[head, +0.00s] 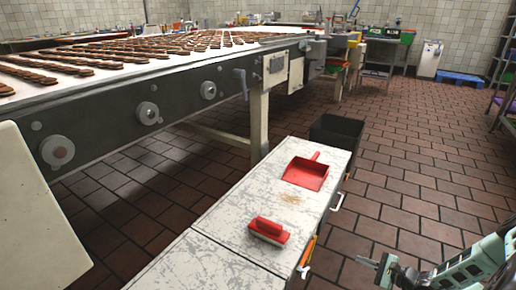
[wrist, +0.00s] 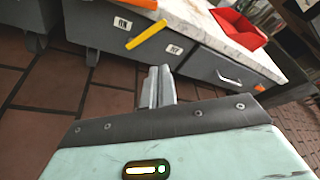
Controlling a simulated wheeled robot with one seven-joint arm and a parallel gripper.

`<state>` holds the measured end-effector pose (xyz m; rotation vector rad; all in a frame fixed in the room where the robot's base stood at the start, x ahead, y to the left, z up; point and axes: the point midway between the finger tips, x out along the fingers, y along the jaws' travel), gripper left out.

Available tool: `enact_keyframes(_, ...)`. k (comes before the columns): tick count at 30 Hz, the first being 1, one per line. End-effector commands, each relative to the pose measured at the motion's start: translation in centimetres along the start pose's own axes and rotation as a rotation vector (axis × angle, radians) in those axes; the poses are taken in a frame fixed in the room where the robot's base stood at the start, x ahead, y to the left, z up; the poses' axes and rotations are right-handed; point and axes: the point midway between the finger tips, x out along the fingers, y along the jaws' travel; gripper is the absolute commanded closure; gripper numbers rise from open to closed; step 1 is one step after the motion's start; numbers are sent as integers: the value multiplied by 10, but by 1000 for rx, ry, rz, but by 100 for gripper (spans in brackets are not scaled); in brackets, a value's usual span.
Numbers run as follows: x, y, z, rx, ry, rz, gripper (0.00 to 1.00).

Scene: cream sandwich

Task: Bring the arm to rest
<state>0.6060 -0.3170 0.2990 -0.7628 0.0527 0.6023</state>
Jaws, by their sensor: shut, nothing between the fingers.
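My gripper (wrist: 158,86) is shut and empty, with its two grey fingers together in the wrist view. In the head view my gripper (head: 370,263) is at the lower right, to the right of the low cabinet and over the tiled floor. It is apart from the cabinet. The wrist view looks toward the cabinet's drawer fronts.
The low cabinet (head: 215,222) has a worn white top. A red dustpan (head: 306,173), a red brush (head: 268,230) and a brown crumb patch (head: 290,198) are on it. A black bin (head: 336,132) stands behind. A conveyor (head: 170,66) carries rows of biscuits.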

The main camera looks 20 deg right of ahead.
Motion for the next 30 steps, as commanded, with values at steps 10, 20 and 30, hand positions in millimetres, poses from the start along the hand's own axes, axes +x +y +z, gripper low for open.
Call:
enact_keyframes(10, 35, -39, 72, -141, -149, 227, 100)
enact_keyframes(20, 77, -62, 216, -400, -368, 624, 100)
enact_keyframes(30, 81, -45, 366, -725, -537, 1000, 100)
